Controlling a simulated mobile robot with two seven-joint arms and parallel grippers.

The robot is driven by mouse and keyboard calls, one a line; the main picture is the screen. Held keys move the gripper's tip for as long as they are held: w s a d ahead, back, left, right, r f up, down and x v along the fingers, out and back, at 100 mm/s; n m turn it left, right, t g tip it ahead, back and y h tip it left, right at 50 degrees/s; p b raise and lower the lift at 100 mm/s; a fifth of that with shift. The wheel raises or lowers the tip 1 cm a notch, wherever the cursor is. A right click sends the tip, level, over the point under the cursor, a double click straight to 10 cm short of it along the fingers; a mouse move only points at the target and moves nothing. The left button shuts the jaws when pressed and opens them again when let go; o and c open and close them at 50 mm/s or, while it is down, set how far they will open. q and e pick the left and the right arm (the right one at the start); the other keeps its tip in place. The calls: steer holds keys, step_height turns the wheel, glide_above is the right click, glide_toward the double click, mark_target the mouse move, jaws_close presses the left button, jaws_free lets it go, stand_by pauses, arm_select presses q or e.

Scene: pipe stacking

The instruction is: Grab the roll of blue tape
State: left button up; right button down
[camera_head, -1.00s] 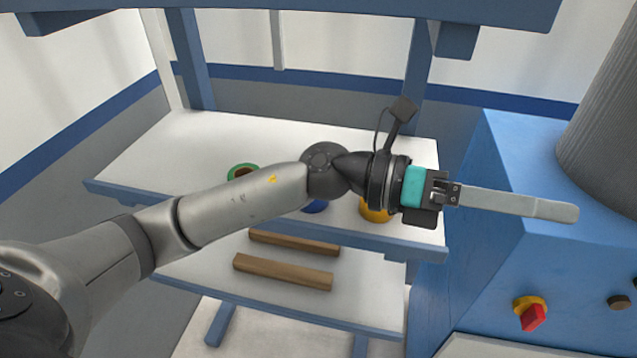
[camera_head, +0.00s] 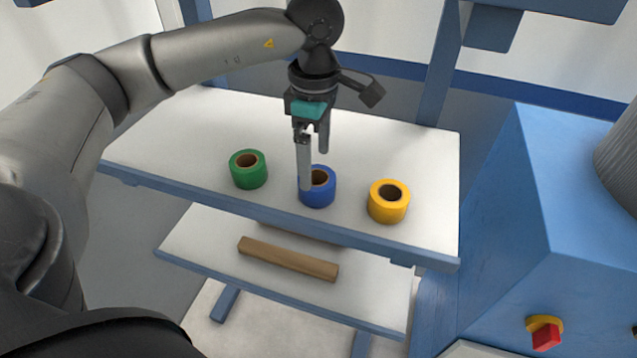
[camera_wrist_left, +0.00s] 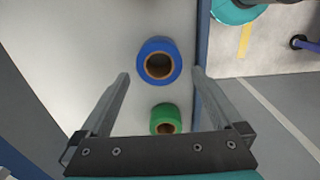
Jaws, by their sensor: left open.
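The roll of blue tape (camera_head: 318,196) lies flat on the white upper shelf, between a green roll (camera_head: 248,170) and a yellow roll (camera_head: 388,204). My left gripper (camera_head: 314,172) points down over the blue roll, and one finger covers part of it in the head view. In the left wrist view the blue roll (camera_wrist_left: 159,52) shows ahead of the open fingers (camera_wrist_left: 160,76), roughly midway between their tips. The green roll (camera_wrist_left: 165,113) shows closer to the gripper's base there. The gripper is open and empty. My right gripper is not in view.
The upper shelf (camera_head: 180,130) has free room at its left and behind the rolls. A wooden bar (camera_head: 288,259) lies on the lower shelf. A blue cabinet (camera_head: 575,190) with a red knob (camera_head: 546,337) stands at the right.

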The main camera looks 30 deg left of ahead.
mark_target(317, 177)
arm_select(q)
step_height(317, 177, down, 5)
steer(key=shift+d+r+b, duration=0.1)
steer(key=shift+b, duration=0.35)
steer(key=shift+w+f, duration=0.1)
steer(key=shift+f, duration=0.55)
steer(key=c, duration=1.3)
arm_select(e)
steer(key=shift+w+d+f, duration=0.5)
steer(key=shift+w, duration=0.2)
